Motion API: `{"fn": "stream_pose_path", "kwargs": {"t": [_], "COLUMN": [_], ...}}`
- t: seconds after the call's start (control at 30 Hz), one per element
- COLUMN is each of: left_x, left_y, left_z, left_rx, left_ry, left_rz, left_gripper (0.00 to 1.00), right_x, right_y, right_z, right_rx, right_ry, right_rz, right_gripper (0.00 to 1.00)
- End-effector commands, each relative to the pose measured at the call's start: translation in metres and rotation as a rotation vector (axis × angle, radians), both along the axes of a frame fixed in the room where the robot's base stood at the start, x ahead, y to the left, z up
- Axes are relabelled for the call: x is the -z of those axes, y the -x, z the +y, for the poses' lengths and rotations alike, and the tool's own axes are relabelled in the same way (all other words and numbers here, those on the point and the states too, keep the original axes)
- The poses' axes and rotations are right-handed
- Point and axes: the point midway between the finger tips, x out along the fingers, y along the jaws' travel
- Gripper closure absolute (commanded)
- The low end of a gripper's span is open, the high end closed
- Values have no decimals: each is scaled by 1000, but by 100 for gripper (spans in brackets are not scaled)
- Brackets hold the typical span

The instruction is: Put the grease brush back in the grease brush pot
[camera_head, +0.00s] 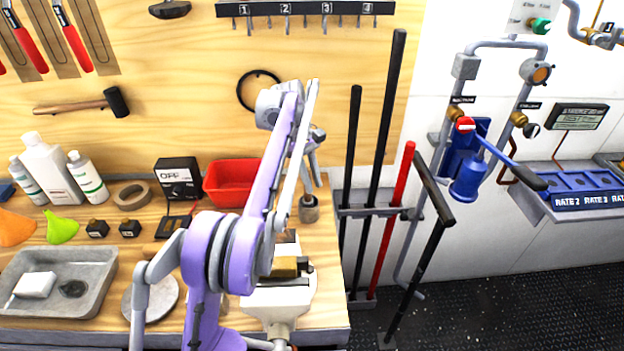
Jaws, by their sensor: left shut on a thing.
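My left gripper (314,178) is at the back right of the workbench, at the end of my raised purple and grey arm. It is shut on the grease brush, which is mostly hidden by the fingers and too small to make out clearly. Directly below the fingertips is a small grey-brown round pot (309,212), standing on the bench and seemingly the grease brush pot. I cannot tell whether the brush's lower end is inside the pot or just above it. My right gripper is not in view.
A red bin (231,182) stands left of the pot, partly behind my arm. A vise (285,290) is in front of it. Long bars (374,150) stand in a rack close to its right. A grey tray (98,290) is at the left.

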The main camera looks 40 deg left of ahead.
Motion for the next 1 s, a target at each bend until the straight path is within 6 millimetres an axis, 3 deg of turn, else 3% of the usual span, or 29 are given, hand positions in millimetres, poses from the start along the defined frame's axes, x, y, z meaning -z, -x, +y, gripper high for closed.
{"fn": "stream_pose_path", "kwargs": {"t": [0.03, 0.07, 0.23, 0.63, 1.0], "left_x": [0, 0, 0, -7, -75], "left_y": [0, 0, 0, 0, -4], "left_z": [0, 0, 0, 3, 27], "left_rx": [0, 0, 0, -1, -2], "left_ry": [0, 0, 0, 0, -1], "left_rz": [0, 0, 0, 0, -2], "left_gripper": [100, 69, 39, 38, 38], "right_x": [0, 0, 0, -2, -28], "right_y": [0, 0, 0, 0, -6], "right_z": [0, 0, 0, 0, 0], "right_rx": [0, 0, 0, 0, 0], "right_ry": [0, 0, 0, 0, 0], "right_rz": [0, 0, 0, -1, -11], "right_gripper": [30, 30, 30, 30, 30]}}
